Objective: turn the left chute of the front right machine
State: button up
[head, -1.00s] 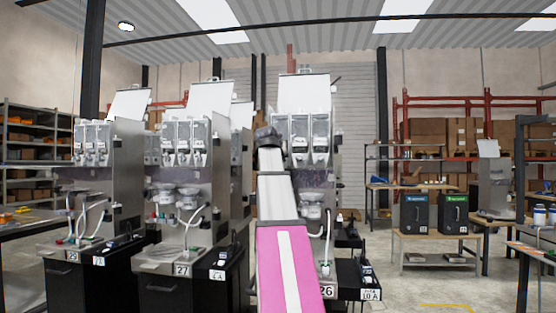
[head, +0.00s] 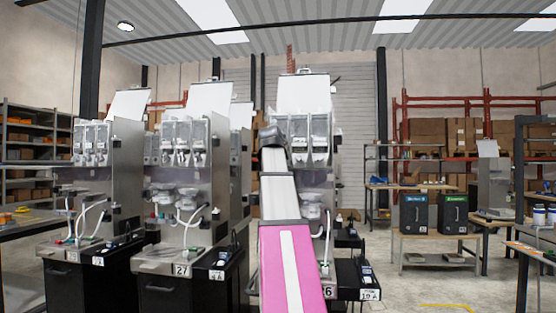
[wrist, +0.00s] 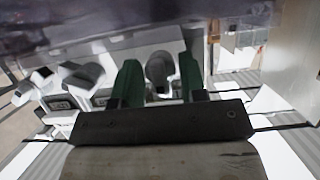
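The front right machine (head: 304,95) is the steel dispenser with plate 26, partly hidden behind my arm in the head view. Its middle and right clear canisters (head: 320,130) show; its left canister and chute are mostly hidden behind my gripper (head: 273,136). In the wrist view my gripper (wrist: 160,85) has two green fingers spread apart. A grey rounded chute part (wrist: 159,68) lies between them in the picture. I cannot tell whether the fingers touch it. Other pale chute parts (wrist: 84,76) lie to the left of the fingers.
Machine 27 (head: 180,262) stands to the left, with another machine (head: 75,255) beyond it. A black side tray (head: 357,278) sticks out right of machine 26. Two dark bins (head: 434,212) stand on a low bench.

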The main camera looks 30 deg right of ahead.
jog(key=v, duration=1)
jog(key=shift+s+a+r, duration=0.15)
jog(key=shift+s+a, duration=0.1)
jog(key=shift+s, duration=0.05)
dwell(0.4)
